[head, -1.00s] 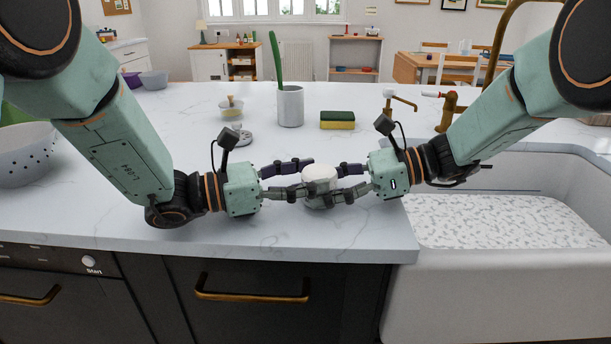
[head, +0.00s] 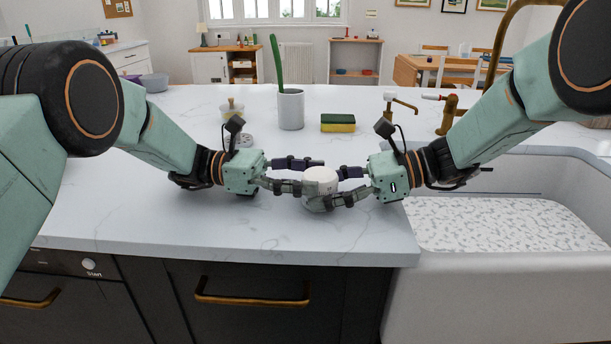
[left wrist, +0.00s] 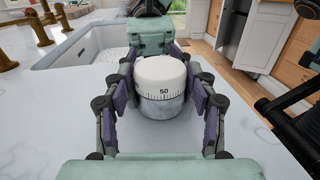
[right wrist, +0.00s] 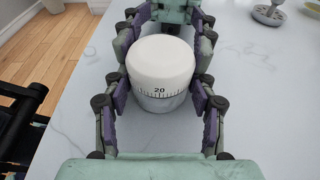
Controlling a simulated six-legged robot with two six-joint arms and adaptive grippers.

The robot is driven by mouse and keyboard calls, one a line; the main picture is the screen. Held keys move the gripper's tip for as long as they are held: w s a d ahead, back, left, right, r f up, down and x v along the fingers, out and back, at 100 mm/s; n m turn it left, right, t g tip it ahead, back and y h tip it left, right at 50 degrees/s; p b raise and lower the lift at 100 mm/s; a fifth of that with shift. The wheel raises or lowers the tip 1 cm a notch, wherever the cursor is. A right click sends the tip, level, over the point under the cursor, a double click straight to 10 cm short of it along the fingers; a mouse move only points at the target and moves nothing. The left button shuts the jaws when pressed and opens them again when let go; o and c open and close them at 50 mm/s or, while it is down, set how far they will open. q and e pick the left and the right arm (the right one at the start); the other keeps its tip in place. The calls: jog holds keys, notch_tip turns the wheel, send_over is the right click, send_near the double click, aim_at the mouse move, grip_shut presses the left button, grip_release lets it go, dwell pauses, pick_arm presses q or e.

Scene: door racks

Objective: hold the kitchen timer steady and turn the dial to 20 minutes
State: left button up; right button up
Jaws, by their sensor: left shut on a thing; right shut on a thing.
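The kitchen timer (head: 320,182) stands upright on the pale countertop between my two grippers. It has a white dial cap above a greyish base. Which part the left pads press is hard to tell.
A white sink (head: 500,215) lies to the right, beyond the counter edge. The front counter strip is clear.

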dwell(0.5)
pick_arm(q)
jog(key=o, duration=1.2)
jog(key=shift+c, duration=0.2)
jog(key=shift+a, duration=0.15)
jog(key=a, duration=0.4)
jog(key=w+a, duration=0.1)
jog(key=a, duration=0.2)
jog(key=w+a, duration=0.1)
jog(key=a, duration=0.3)
jog(key=shift+a, duration=0.35)
